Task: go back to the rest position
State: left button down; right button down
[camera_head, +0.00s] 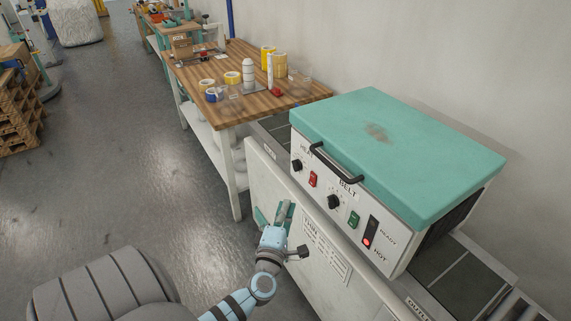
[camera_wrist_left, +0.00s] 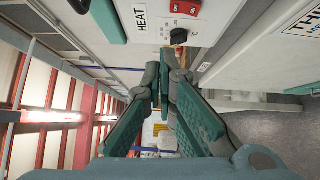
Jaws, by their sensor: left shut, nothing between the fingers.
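My left gripper (camera_head: 284,207) is in front of the white cabinet under the heat machine, apart from the machine's control panel. Its fingers are shut with nothing between them. In the left wrist view the teal-padded fingers (camera_wrist_left: 165,70) come together near the top middle. The heat machine (camera_head: 400,150) has a teal lid, a black handle and a panel marked HEAT and BELT. Its red light by HOT is lit. The panel also shows in the left wrist view, with the HEAT label (camera_wrist_left: 140,18) and a red switch (camera_wrist_left: 186,14). My right gripper is not in view.
A wooden workbench (camera_head: 300,92) with tape rolls (camera_head: 232,77) and a white stacked piece (camera_head: 248,74) stands behind. The belt outlet (camera_head: 465,280) is at lower right. Wooden pallets (camera_head: 18,115) are at far left. The grey floor (camera_head: 120,150) between is clear.

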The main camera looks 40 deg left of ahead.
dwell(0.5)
pick_arm(q)
jog(key=s+d+f+m+g+h, duration=0.25)
jog(key=f+m, duration=0.35)
jog(key=f, duration=0.3)
jog(key=s+d+f+m+g+h, duration=0.1)
jog(key=s+d+f+m+h, duration=0.25)
jog(key=f+m, duration=0.35)
jog(key=s+d+f+m+g+h, duration=0.25)
jog(key=f+m, duration=0.25)
jog(key=f, duration=0.5)
jog(key=s+d+f+m+g, duration=0.1)
jog(key=s+f+m+g, duration=0.1)
jog(key=s+f, duration=0.3)
jog(key=s+d+f+m+g, duration=0.1)
jog(key=s+f+g, duration=0.3)
jog(key=s, duration=1)
jog(key=s+d+f+m+g, duration=0.1)
jog(key=s+f+m+g, duration=0.2)
jog(key=s, duration=0.7)
notch_tip(320, 180, down, 3)
jog(key=shift+s+r+m, duration=0.1)
jog(key=shift+s+m, duration=0.15)
jog(key=shift+m, duration=0.15)
jog(key=shift+w, duration=0.1)
